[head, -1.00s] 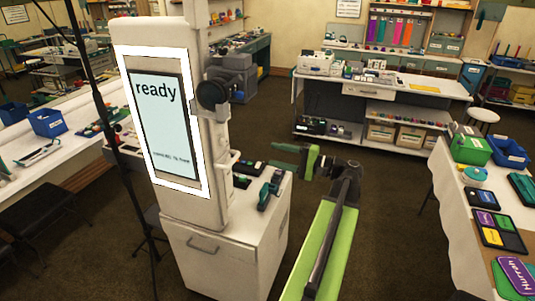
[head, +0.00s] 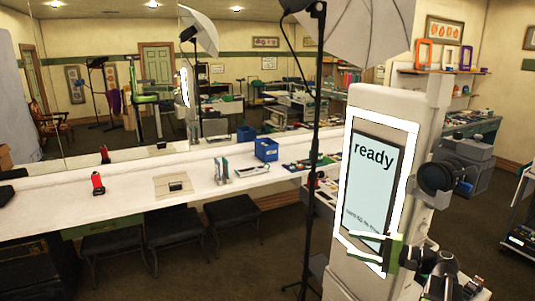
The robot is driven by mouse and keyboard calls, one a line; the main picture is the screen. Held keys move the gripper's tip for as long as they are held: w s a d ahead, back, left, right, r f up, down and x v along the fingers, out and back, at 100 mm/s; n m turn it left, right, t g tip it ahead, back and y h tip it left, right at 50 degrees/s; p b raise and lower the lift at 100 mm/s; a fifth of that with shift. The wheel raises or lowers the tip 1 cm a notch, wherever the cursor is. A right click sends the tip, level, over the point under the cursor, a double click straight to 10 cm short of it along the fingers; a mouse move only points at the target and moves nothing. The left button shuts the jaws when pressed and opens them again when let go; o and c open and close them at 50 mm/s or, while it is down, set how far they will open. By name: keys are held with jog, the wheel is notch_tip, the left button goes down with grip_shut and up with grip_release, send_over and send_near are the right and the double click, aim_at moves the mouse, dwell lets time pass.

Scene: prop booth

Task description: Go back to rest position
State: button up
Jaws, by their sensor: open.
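My gripper (head: 346,238) is at the lower right of the head view, in front of the lower part of the booth kiosk's screen (head: 372,180). Its two pale, green-tinged fingers point left and are spread apart with nothing between them. The dark wrist and part of my arm (head: 440,268) come in from the lower right. The screen reads "ready" in a bright white frame; the gripper covers its bottom edge. I cannot tell whether the fingers touch the kiosk.
A black light stand (head: 314,130) with an umbrella stands left of the kiosk. A long white counter (head: 60,212) runs under a wall mirror, with a red item (head: 98,184) and a blue bin (head: 266,149) on it. Dark stools (head: 175,232) stand below. Open floor shows at front centre.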

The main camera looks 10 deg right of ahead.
jog(key=w+a+f+n+g+h, duration=0.1)
jog(key=a+f+n+g, duration=0.5)
jog(key=a, duration=1)
jog(key=a+f+n+g+h, duration=0.15)
jog(key=a+f+g, duration=0.4)
jog(key=a, duration=1.05)
jog(key=s+a+f+n+h, duration=0.35)
jog(key=f+h, duration=0.25)
jog(key=f, duration=0.3)
jog(key=d+f+h, duration=0.1)
jog(key=d+h, duration=0.3)
jog(key=d, duration=0.6)
